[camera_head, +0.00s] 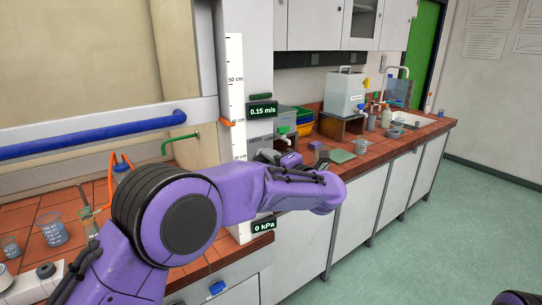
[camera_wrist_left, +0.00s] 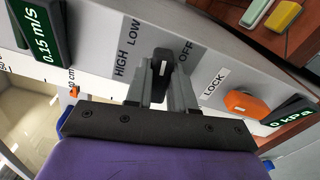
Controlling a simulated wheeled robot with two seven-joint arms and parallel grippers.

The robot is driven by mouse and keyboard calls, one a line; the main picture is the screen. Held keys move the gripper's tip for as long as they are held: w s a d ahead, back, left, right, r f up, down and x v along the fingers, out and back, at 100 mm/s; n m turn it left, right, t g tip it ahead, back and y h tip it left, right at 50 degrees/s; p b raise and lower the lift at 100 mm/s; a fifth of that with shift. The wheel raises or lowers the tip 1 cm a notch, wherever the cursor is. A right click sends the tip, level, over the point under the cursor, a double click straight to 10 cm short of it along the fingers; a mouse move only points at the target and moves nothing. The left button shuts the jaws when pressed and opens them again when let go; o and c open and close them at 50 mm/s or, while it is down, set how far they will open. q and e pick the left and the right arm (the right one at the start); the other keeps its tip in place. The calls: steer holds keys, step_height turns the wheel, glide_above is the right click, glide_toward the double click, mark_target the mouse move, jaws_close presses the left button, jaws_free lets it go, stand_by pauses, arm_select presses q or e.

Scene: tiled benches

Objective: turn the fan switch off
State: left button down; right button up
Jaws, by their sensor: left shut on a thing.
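The fan switch is a black knob (camera_wrist_left: 162,62) with a white mark, on a grey panel (camera_wrist_left: 222,62) in the left wrist view. The printed words HIGH, LOW and OFF stand around it, with LOCK further right. My left gripper (camera_wrist_left: 162,85) is shut on the knob, one finger on each side. I cannot tell for sure which word the white mark points at. In the head view my left gripper (camera_head: 268,157) is at the panel's side, mostly hidden by my purple arm, and the knob is not clear there. My right gripper is not in view.
A green display (camera_head: 263,110) reads 0.15 m/s and a lower one (camera_head: 264,226) reads 0 kPa. An orange knob (camera_wrist_left: 246,104) sits beside LOCK. Glass beakers (camera_head: 52,230) stand on the left bench. A blue rail (camera_head: 90,135) crosses the hood front.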

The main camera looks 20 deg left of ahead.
arm_select(q)
steer(key=shift+r+m+p, duration=0.1)
steer(key=shift+m+p, duration=0.3)
steer(key=shift+m, duration=0.6)
steer(key=c, duration=1)
jaws_free()
steer(key=shift+o, duration=0.2)
